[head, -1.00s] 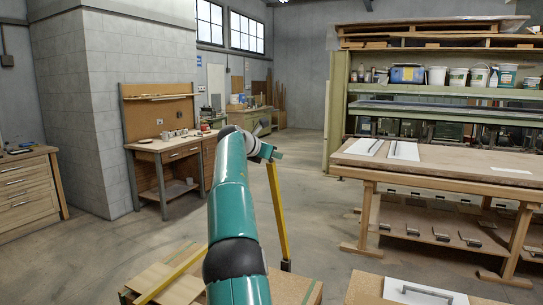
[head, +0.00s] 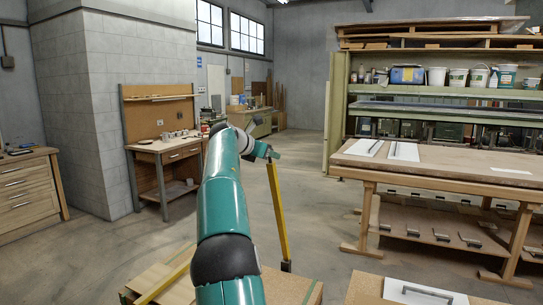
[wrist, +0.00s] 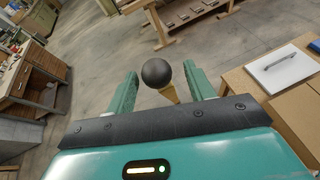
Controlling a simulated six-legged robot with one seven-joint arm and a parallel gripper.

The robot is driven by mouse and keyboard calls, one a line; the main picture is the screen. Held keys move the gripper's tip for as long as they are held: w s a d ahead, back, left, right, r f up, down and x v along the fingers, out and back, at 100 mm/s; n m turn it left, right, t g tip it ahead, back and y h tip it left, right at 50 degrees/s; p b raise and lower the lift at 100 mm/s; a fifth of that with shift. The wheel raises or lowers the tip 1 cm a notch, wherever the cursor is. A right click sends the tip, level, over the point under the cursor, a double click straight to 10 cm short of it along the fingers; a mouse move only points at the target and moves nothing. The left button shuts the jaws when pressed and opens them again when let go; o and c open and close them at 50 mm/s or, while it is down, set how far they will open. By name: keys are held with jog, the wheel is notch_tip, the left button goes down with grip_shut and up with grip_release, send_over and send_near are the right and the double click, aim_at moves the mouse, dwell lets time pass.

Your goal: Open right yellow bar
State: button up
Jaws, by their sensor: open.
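The right yellow bar (head: 279,215) stands nearly upright in the head view, leaning a little left, with its foot in a dark bracket at the corner of a wooden bench. Its black ball knob (wrist: 160,72) shows in the wrist view, with a short tan-yellow piece of the bar below it. My gripper (head: 266,153) is at the bar's top end. In the wrist view its green fingers are apart on either side of the knob, with gaps visible. A second yellow bar (head: 165,282) lies low and slanted at the left, partly hidden behind my arm.
A board with a grey handle (head: 425,292) lies on a bench at lower right. A wooden table (head: 450,170) with white panels stands at right before green shelving. A small workbench (head: 165,150) is at left. Open floor lies between them.

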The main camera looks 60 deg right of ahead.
jog(key=v, duration=1)
jog(key=shift+w+a, duration=0.1)
jog(key=shift+a, duration=0.1)
jog(key=a+f+m+t+y, duration=0.2)
jog(key=a+f+m, duration=0.1)
jog(key=a, duration=0.7)
jog(key=a+f+m+t+y, duration=0.2)
jog(key=a+f+y, duration=0.1)
jog(key=a, duration=0.7)
jog(key=a+f+m+t+y, duration=0.2)
jog(key=a+f+m, duration=0.15)
jog(key=a, duration=0.75)
jog(key=s+a+f+m+y, duration=0.2)
jog(key=s+a+f, duration=0.3)
jog(key=a, duration=0.3)
jog(key=s+a+f+m+y, duration=0.2)
jog(key=s+a+f, duration=0.4)
jog(key=a, duration=0.3)
jog(key=s+a+f+m+t+y, duration=0.1)
jog(key=s+a+f+m+y, duration=0.1)
jog(key=s+a+f, duration=0.3)
jog(key=a+f+m, duration=0.1)
jog(key=a, duration=0.2)
jog(key=shift+s+a, duration=0.3)
